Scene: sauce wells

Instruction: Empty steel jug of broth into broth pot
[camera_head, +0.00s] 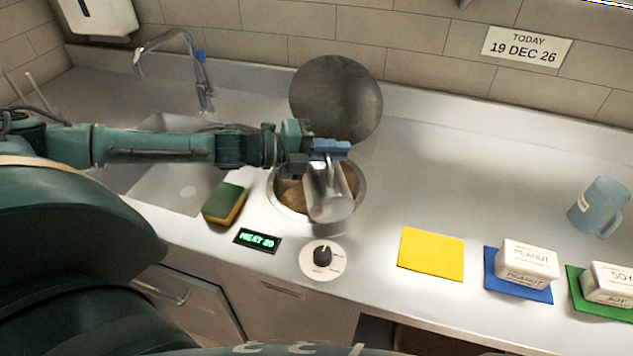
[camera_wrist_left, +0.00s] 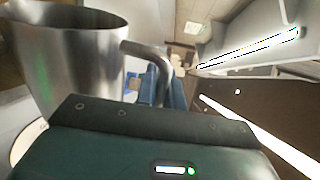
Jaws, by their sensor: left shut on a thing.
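The steel jug (camera_head: 328,192) hangs over the round broth pot (camera_head: 364,192), which is set into the counter and holds brown contents. My left gripper (camera_head: 328,150) is shut on the jug's handle, at the pot's far side. In the left wrist view the jug (camera_wrist_left: 75,60) shows its open rim at the top, and its handle (camera_wrist_left: 150,55) runs to my gripper's blue fingers (camera_wrist_left: 165,88). The jug hides part of the pot. I cannot tell how far the jug is tilted or what is inside it. My right gripper is not in view.
A round steel lid (camera_head: 336,98) stands raised behind the pot. A sponge (camera_head: 225,203), a lit display (camera_head: 257,240) and a knob (camera_head: 322,256) are near the front. To the right are a yellow mat (camera_head: 431,254), white tubs (camera_head: 528,262) on mats and a blue-grey jug (camera_head: 598,207).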

